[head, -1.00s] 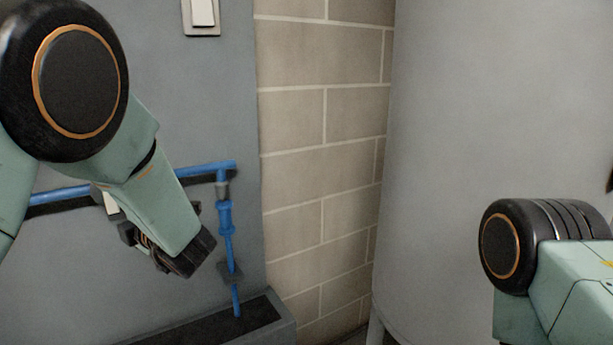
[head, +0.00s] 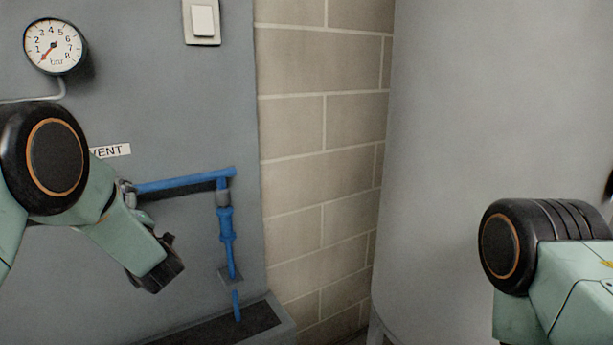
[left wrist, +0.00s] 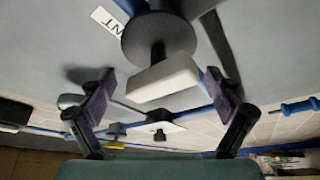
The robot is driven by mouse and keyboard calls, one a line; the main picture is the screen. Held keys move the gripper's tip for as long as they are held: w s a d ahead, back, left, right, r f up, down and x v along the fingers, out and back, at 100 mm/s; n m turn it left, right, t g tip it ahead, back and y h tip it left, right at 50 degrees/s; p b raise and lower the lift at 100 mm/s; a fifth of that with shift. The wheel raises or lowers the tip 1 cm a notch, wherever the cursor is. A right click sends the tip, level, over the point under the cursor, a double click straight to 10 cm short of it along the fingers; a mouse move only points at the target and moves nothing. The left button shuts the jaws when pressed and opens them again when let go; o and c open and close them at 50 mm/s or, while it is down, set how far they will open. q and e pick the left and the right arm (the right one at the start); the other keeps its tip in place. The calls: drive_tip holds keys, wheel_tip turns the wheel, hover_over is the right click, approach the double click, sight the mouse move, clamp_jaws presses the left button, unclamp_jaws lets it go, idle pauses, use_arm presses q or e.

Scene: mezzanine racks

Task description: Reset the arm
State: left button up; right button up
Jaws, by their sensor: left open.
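My left gripper (head: 157,268) is at the lower left of the head view, in front of the grey panel (head: 170,100), and points down to the right. In the left wrist view its two dark fingers (left wrist: 160,92) are spread apart. A white block-shaped handle (left wrist: 165,80) on a dark round disc (left wrist: 158,38) shows between and beyond the fingers. I cannot tell whether the fingers touch it; they are not closed on it. In the head view my left arm hides this handle. My right arm (head: 560,265) shows at the right edge; its gripper is out of view.
A pressure gauge (head: 55,46), a label reading "VENT" (head: 111,151) and a white switch (head: 202,20) are on the panel. A blue pipe (head: 226,225) drops toward a dark trough (head: 215,328). A block wall (head: 320,150) and a large grey cylinder (head: 480,120) stand to the right.

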use_arm(q)
drive_tip(key=m+t+p, duration=0.1)
drive_tip(key=m, duration=0.1)
drive_tip(key=m+t, duration=0.1)
drive_tip(key=m, duration=0.2)
drive_tip(key=shift+d+r+m+h+p, duration=0.2)
drive_tip(key=shift+m+h+p, duration=0.1)
drive_tip(key=shift+p, duration=0.1)
drive_tip(key=m+t+h+p, duration=0.1)
drive_tip(key=m+t, duration=0.1)
drive_tip(key=m, duration=0.2)
drive_tip(key=shift+a+p, duration=0.1)
drive_tip(key=shift+p, duration=0.25)
drive_tip(key=m+t+h+p, duration=0.1)
drive_tip(key=m, duration=0.2)
drive_tip(key=shift+w+m+h, duration=0.1)
drive_tip(key=shift+m+h, duration=0.2)
drive_tip(key=shift+m+t+h+p, duration=0.3)
drive_tip(key=shift+m+t+p, duration=0.2)
drive_tip(key=shift+m, duration=0.1)
drive_tip(key=shift+d+f, duration=0.1)
drive_tip(key=shift+d, duration=0.1)
